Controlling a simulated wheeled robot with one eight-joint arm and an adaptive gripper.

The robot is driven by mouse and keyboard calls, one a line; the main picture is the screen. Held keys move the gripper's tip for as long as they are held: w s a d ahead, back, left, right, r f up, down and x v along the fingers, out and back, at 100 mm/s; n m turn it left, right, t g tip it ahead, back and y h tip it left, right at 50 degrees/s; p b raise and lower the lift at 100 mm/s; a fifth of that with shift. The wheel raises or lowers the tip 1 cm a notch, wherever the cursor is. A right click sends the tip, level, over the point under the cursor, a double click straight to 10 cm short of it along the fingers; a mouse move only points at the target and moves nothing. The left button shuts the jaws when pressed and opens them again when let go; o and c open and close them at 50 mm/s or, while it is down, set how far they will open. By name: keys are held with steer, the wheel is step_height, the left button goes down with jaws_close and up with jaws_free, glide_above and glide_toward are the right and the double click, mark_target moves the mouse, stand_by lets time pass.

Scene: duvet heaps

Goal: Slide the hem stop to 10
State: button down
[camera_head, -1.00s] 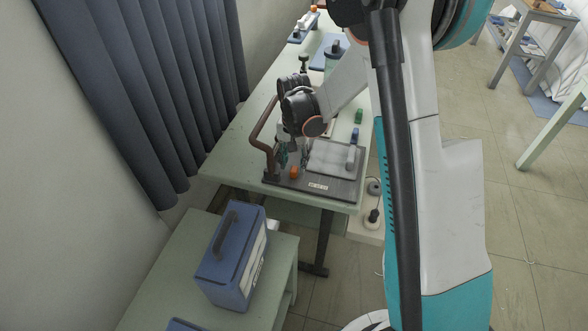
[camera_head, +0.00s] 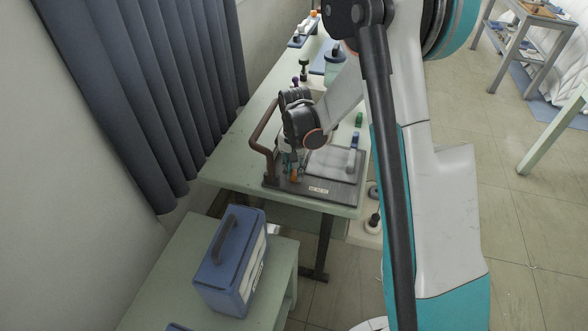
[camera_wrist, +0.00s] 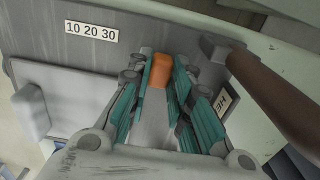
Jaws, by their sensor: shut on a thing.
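The hem stop is an orange block (camera_wrist: 160,71). In the wrist view it sits between the teal finger pads, and my gripper (camera_wrist: 163,88) is shut on it. A white label (camera_wrist: 90,31) reading 10 20 30 lies on the grey board to the upper left of the block. A second label (camera_wrist: 224,101), reading HEM, lies to the right of the fingers. In the head view my gripper (camera_head: 293,163) reaches down over the dark board (camera_head: 340,192), and the orange block (camera_head: 295,175) shows at its fingertips. The fingers hide part of the block.
A brown curved bar (camera_head: 258,139) stands at the board's left, close to my fingers. A pale plate (camera_head: 330,160) with a raised grip lies to their right. A purple-topped peg (camera_head: 295,81) and green and blue pieces stand farther back. A blue case (camera_head: 232,262) stands on the nearer table.

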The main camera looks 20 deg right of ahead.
mark_target(308, 182)
steer(key=s+d, duration=0.2)
steer(key=d, duration=0.1)
steer(key=shift+s+d, duration=0.2)
steer(key=shift+d, duration=0.05)
steer(key=c, duration=1.4)
jaws_free()
steer(key=shift+d, duration=0.1)
steer(key=shift+c, duration=0.2)
steer(key=shift+r, duration=0.1)
step_height(308, 182, up, 12)
